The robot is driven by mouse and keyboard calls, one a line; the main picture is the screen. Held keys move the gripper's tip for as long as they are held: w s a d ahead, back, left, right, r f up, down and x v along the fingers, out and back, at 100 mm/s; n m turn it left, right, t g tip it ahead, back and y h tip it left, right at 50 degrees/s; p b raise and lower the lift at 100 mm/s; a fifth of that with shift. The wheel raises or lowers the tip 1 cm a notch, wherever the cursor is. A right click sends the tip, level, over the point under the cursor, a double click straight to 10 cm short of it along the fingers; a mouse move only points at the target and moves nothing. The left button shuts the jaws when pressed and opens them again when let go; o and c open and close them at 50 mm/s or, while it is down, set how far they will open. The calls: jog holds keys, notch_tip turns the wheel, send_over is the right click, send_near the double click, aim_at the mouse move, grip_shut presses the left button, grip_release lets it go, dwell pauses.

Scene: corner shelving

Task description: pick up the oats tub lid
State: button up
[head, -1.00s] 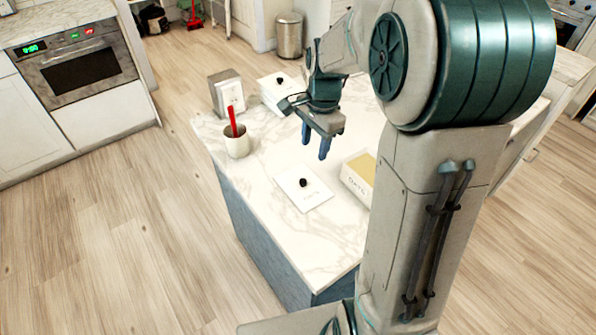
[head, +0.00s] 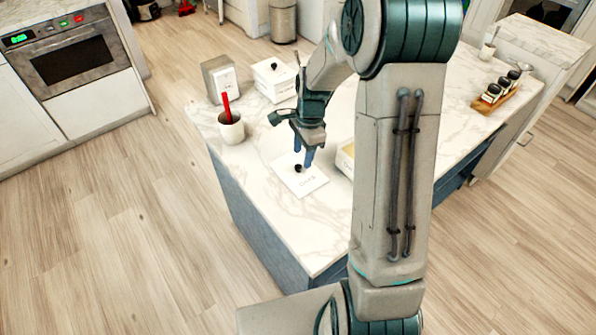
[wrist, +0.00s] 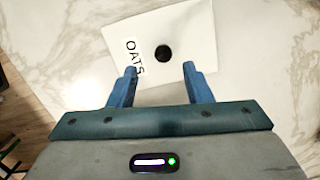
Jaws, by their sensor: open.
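The oats tub lid (head: 303,183) is a flat white square with a dark round knob, lying on the marble counter. In the wrist view the lid (wrist: 185,32) shows the word OATS and its black knob (wrist: 163,53) just beyond my fingertips, roughly between their lines. My gripper (head: 302,164) is open and empty above the lid, with its blue fingers pointing down near the knob. It also shows in the wrist view (wrist: 160,69). The open oats tub (head: 346,158) stands to the right of the lid, partly hidden by my arm.
A white cup with a red utensil (head: 230,127) stands left of the lid. Behind are a metal napkin holder (head: 219,80) and a lidded white box (head: 274,80). A wooden tray with jars (head: 497,97) is far right. The counter in front of the lid is clear.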

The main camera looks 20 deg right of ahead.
aim_at(299, 166)
jog(key=f, duration=0.2)
jog(key=a+f, duration=0.1)
jog(key=f, duration=0.1)
jog(key=shift+w+f+p, duration=0.15)
jog(key=shift+f+p, duration=0.15)
jog(key=shift+f, duration=0.05)
grip_shut()
